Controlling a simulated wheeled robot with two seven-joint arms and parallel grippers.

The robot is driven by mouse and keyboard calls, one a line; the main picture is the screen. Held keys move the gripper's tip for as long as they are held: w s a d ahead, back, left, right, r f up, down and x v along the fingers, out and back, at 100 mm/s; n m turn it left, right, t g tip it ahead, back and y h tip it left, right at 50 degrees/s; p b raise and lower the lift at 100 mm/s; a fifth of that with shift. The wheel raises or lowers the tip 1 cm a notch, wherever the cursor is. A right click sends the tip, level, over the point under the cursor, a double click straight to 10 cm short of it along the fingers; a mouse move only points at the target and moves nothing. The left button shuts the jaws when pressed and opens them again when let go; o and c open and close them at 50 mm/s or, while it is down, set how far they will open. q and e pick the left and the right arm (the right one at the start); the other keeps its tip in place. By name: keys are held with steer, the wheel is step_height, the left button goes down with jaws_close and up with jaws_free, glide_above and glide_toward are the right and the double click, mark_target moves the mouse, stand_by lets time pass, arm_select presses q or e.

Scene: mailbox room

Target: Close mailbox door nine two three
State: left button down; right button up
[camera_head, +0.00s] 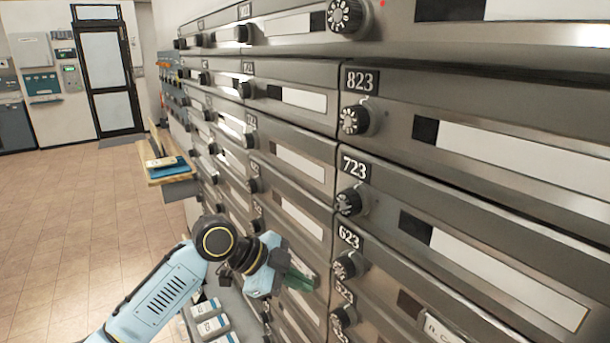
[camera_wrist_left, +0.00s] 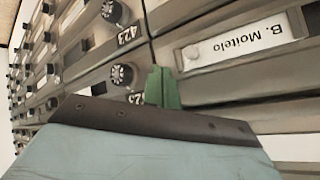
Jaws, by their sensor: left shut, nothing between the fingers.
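A bank of grey metal mailboxes fills the right of the head view. The knob (camera_head: 345,15) above the box marked 823 (camera_head: 361,81) shows at the top edge, but its number is cut off, so I cannot read 923 anywhere. The door beside that knob (camera_head: 500,38) is only partly in frame; I cannot tell whether it is open. My left gripper (camera_head: 300,275) is shut and empty, low in front of the mailbox faces, left of box 623. Its green fingertips (camera_wrist_left: 162,88) show in the left wrist view beside a knob. My right gripper is out of view.
Knobs such as the one at 723 (camera_head: 348,202) stick out from the faces. A wooden shelf (camera_head: 180,179) with a blue item juts out farther along. White labelled parcels (camera_head: 208,320) lie below my left arm. The tiled floor (camera_head: 70,220) on the left is clear.

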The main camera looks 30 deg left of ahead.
arm_select(q)
steer(key=a+r+m, duration=0.1)
steer(key=r, duration=0.3)
steer(key=w+a+r+m+h, duration=0.1)
steer(key=r, duration=0.3)
steer(key=w+a+r+m+t+h, duration=0.1)
steer(key=r+m, duration=0.1)
steer(key=r, duration=0.3)
steer(key=s+a+r+m+h, duration=0.15)
steer(key=s+r+m, duration=0.25)
steer(key=r, duration=0.7)
steer(key=s+a+r+m+h, duration=0.1)
steer(key=s+r+m+h, duration=0.3)
steer(key=r, duration=0.6)
steer(key=s+a+r+m+h, duration=0.2)
steer(key=s+r+m, duration=0.25)
steer(key=r, duration=0.65)
steer(key=w+a+p+x, duration=0.1)
steer(key=w+p+x, duration=0.1)
steer(key=p+x, duration=0.6)
steer(key=x, duration=0.4)
steer(key=shift+w+d, duration=0.3)
steer(key=shift+f+n+y, duration=0.15)
steer(key=shift+n+y, duration=0.1)
